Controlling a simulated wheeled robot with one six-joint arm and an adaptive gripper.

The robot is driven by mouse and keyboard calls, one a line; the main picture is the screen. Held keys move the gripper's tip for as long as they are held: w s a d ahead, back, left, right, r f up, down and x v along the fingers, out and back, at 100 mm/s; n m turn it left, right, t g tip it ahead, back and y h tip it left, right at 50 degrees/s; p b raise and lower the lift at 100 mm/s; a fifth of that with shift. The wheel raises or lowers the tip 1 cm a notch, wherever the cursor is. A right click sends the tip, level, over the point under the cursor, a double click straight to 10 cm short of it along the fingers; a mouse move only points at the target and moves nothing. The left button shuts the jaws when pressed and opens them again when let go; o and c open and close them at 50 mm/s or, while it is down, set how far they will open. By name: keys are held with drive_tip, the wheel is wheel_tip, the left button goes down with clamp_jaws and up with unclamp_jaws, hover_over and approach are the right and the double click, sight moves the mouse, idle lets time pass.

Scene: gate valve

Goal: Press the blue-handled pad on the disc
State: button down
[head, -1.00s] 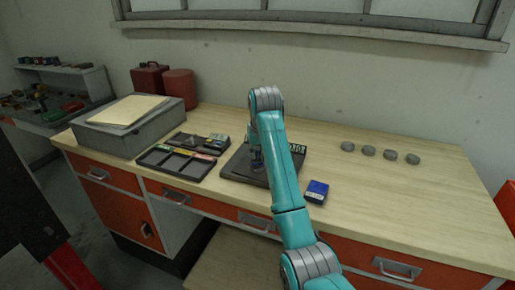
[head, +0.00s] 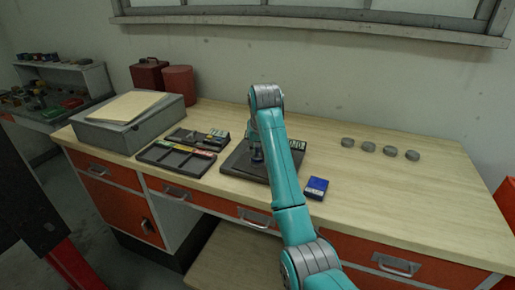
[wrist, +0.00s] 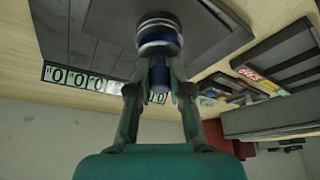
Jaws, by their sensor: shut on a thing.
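My gripper (wrist: 158,88) is shut on the blue handle (wrist: 159,72) of the pad, seen from behind the fingers in the wrist view. Beyond the fingers, the pad shows silver and blue bands (wrist: 157,40) over a dark plate (wrist: 88,35). In the head view, the blue-handled pad (head: 257,154) is a small dark blue shape above the dark plate (head: 238,168), partly hidden by my arm. Several grey discs (head: 368,146) lie in a row on the bench at the right. Whether a disc lies under the pad, or the pad touches it, I cannot tell.
A dark compartment tray (head: 175,158) and another dark tray (head: 205,139) lie to the left. A grey case (head: 127,127) stands farther left. The right part of the bench (head: 410,195) is clear.

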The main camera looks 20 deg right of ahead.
drive_tip(key=shift+f, duration=0.35)
idle(0.7)
drive_tip(key=shift+r, duration=3.55)
